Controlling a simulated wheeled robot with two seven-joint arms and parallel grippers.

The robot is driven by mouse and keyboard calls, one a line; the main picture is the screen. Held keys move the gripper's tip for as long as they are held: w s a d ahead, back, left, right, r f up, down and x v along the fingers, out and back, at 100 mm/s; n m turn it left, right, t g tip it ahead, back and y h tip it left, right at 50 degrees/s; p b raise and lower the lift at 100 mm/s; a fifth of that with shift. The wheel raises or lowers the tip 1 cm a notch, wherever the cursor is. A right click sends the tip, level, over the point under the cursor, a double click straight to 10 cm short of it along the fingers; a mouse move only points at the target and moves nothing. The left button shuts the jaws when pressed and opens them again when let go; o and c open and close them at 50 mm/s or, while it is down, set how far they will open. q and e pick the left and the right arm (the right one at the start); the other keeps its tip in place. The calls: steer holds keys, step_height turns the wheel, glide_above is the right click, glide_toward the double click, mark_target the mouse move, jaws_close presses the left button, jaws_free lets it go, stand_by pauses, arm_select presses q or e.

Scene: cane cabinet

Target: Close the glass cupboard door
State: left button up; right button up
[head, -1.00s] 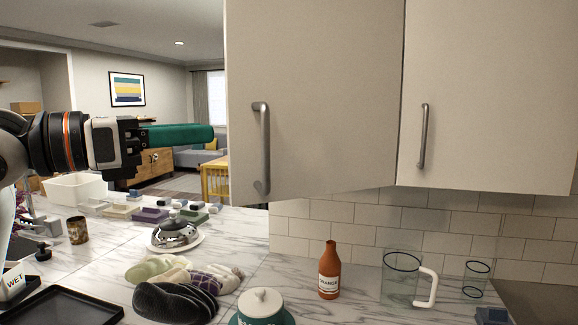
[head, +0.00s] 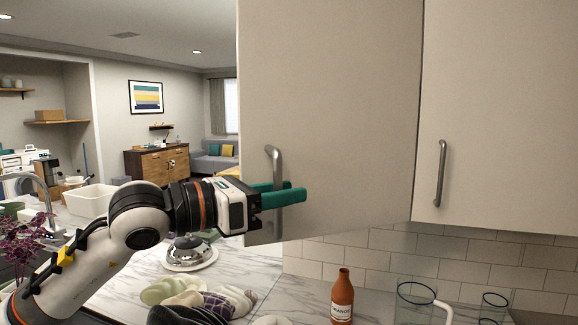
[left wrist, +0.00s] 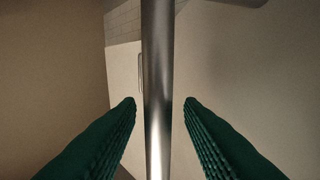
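Two pale cupboard doors hang above the counter. No glass shows in either. The left door (head: 335,110) has its metal bar handle (head: 274,160) near its left edge, and its slanting lower edge suggests it stands partly swung out. The right door (head: 500,110) has a similar handle (head: 440,173). My left gripper (head: 297,191) is at the left door's handle. In the left wrist view the handle (left wrist: 157,85) stands between the two green fingers (left wrist: 160,102), with a gap on both sides. The fingers are open around it. My right gripper is not in view.
Below are an orange-brown bottle (head: 342,297), a glass mug (head: 414,302) and a silver domed lid (head: 190,248) on the marble counter (head: 245,262). A tiled wall (head: 400,255) lies behind. Open room shows left of the door.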

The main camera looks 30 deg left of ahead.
arm_select(q)
steer(key=shift+w+d+p, duration=0.3)
steer(key=shift+w+d, duration=0.05)
steer(key=shift+w, duration=0.25)
steer(key=shift+c, duration=0.2)
jaws_close()
